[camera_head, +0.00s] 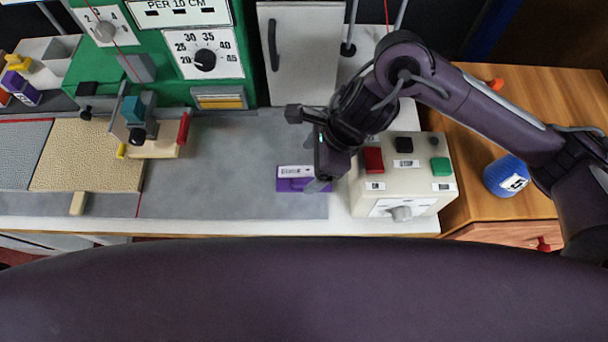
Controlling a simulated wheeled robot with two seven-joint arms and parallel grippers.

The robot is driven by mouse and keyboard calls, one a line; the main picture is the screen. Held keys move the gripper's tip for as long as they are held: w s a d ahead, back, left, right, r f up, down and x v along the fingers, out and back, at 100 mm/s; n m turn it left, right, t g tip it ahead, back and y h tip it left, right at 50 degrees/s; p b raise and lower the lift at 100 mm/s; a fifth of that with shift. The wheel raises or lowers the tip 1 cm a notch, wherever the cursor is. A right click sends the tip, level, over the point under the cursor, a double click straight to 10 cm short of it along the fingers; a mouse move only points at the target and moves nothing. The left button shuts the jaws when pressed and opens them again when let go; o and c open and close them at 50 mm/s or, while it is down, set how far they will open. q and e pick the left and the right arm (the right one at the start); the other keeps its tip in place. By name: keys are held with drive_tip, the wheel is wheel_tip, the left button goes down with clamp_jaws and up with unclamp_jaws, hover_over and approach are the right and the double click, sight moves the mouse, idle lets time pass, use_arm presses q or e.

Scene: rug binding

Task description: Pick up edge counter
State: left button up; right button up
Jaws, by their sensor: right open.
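A small purple block with a white label (291,185), which looks like the edge counter, lies on the grey work surface left of the control box. The label's print is too small to read surely. My right gripper (320,180) comes in from the right and is at the block's right end, with its fingers pointing down. It is open. A fingertip overlaps the block's right end in the picture; I cannot tell whether they touch. The gripper hides part of that end. My left gripper is not in view.
A beige control box (405,192) with red, black and green buttons stands just right of the gripper. A green machine (150,45) with dials stands behind left. A beige rug piece (85,160) lies at left. A blue spool (505,175) sits on the wooden cabinet. The grey surface between rug and block is clear.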

sight(304, 172)
drive_tip(key=shift+x, duration=2.75)
drive_tip(key=shift+w+d, duration=0.1)
drive_tip(key=shift+d, duration=0.1)
drive_tip(key=c, duration=1.1)
